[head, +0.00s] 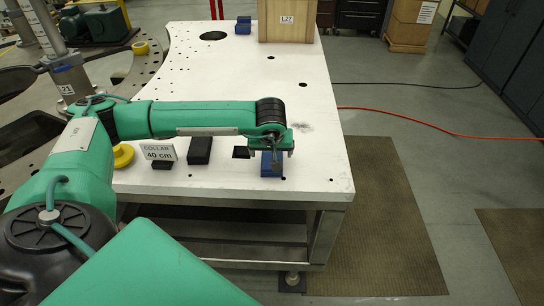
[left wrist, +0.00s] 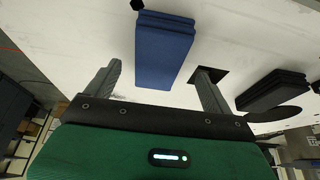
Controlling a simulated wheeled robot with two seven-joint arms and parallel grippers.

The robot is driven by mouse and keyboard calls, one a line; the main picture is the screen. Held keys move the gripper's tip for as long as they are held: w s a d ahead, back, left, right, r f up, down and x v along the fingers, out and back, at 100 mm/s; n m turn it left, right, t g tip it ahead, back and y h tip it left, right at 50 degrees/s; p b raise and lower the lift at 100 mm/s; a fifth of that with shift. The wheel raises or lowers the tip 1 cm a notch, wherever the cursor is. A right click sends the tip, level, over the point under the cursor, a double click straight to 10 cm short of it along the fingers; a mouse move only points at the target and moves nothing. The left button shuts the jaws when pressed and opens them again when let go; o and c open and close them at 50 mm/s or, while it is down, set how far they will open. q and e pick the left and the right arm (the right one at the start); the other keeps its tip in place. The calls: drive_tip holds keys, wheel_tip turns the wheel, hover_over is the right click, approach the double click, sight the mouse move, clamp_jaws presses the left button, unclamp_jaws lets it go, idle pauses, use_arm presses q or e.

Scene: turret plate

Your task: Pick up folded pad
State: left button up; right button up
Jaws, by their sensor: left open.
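A blue folded pad (head: 268,169) lies near the front edge of the white table, partly hidden under my left gripper (head: 271,150). In the left wrist view the blue pad (left wrist: 162,48) shows stacked layers and lies just beyond and between the fingers of my left gripper (left wrist: 158,72). The fingers are open with nothing between them that I can see gripped; contact cannot be told. A black folded pad (head: 199,150) lies to the left on the table and also shows in the left wrist view (left wrist: 272,94). My right gripper is not in view.
The white table (head: 250,100) has a square hole (head: 241,152) between the pads. A COLLAR 40 cm sign (head: 160,151) and a yellow ring (head: 123,155) stand farther left. A box marked L27 (head: 287,22) and another blue item (head: 243,25) are at the back. The table's middle is clear.

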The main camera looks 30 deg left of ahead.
sight(272, 159)
use_arm(q)
drive_tip(key=p+x, duration=0.1)
drive_tip(key=x, duration=0.2)
drive_tip(key=shift+w+f, duration=0.15)
drive_tip(key=shift+w, duration=0.05)
drive_tip(key=shift+w+a+f+p, duration=0.1)
drive_tip(key=shift+w+f+p, duration=0.05)
drive_tip(key=shift+f+p, duration=0.2)
drive_tip(key=shift+c, duration=0.4)
drive_tip(key=c, duration=1)
drive_tip(key=shift+r, duration=0.2)
